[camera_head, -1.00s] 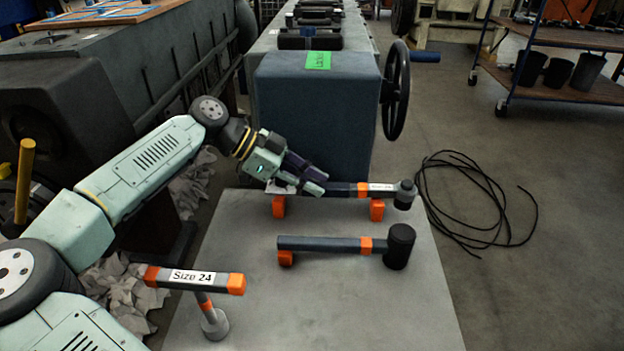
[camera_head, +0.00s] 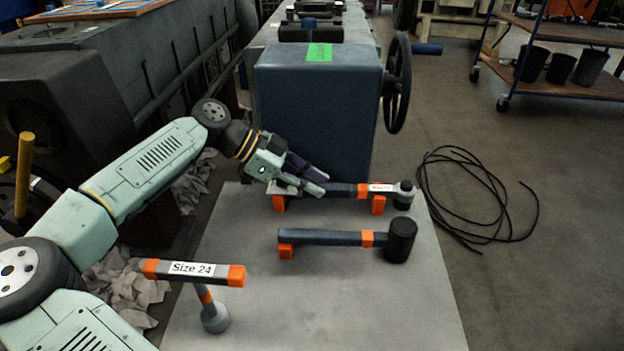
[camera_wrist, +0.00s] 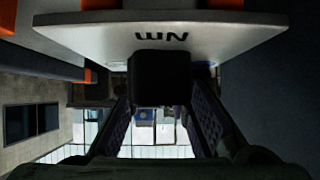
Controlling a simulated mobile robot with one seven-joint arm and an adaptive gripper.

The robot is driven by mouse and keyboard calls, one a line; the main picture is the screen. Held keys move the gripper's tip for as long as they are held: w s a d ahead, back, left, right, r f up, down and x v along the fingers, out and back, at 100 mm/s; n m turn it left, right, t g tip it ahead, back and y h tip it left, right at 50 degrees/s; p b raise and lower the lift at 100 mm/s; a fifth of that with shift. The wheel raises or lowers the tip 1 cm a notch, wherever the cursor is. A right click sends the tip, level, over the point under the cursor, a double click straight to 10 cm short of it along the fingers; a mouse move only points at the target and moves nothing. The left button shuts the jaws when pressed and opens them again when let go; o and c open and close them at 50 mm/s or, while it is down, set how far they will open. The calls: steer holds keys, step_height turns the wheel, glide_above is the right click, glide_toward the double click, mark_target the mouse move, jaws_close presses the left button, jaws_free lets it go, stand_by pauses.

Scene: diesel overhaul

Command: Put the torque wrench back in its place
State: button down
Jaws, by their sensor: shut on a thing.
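The torque wrench (camera_head: 340,190) is a long dark bar with an orange band, a white label and a round head at its right end. It lies across two orange rests (camera_head: 378,205) at the back of the grey table, or just above them; I cannot tell which. My gripper (camera_head: 312,183) is shut on its left part, from the upper left. In the wrist view a pale plate marked "Nm" (camera_wrist: 160,37) shows upside down, and a dark block (camera_wrist: 160,78) sits between my fingers (camera_wrist: 162,112). The fingers hide part of the handle.
A black-headed mallet (camera_head: 400,240) lies in front of the wrench. A "Size 24" tool (camera_head: 195,272) stands at the table's front left. A blue-grey block (camera_head: 318,110) with a handwheel (camera_head: 397,83) rises behind. The grey table (camera_head: 350,310) is bare in front.

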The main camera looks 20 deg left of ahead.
steer(key=c, duration=1.4)
jaws_free()
steer(key=shift+f, duration=0.1)
steer(key=shift+a, duration=0.1)
steer(key=v, duration=1.2)
